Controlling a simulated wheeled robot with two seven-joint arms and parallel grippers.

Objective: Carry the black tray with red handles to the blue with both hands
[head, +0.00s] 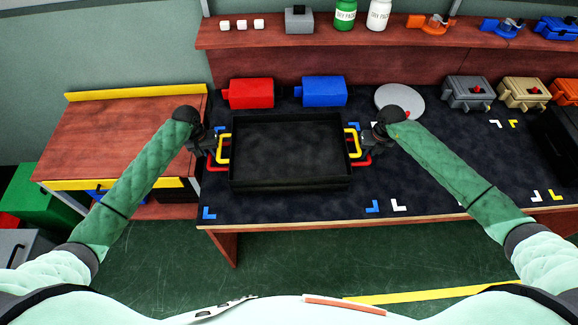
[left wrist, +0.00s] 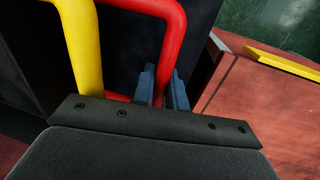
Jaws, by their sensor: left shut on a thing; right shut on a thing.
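A black tray (head: 290,150) sits over the dark table top, with yellow handles (head: 353,143) at both ends. Red handles (head: 362,162) show just below and outside the yellow ones, so a red-handled tray seems to lie underneath, its body mostly hidden. My left gripper (head: 216,147) is at the left end; in the left wrist view its blue fingers (left wrist: 162,88) are closed around the red handle (left wrist: 165,20), beside the yellow handle (left wrist: 80,40). My right gripper (head: 370,146) is at the right-end red handle, its fingers partly hidden. Blue corner marks (head: 209,212) (head: 372,206) lie around the tray.
A red box (head: 250,93) and a blue box (head: 323,91) stand behind the tray. A grey disc (head: 402,100) lies behind my right gripper. A wooden side table (head: 120,135) stands left.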

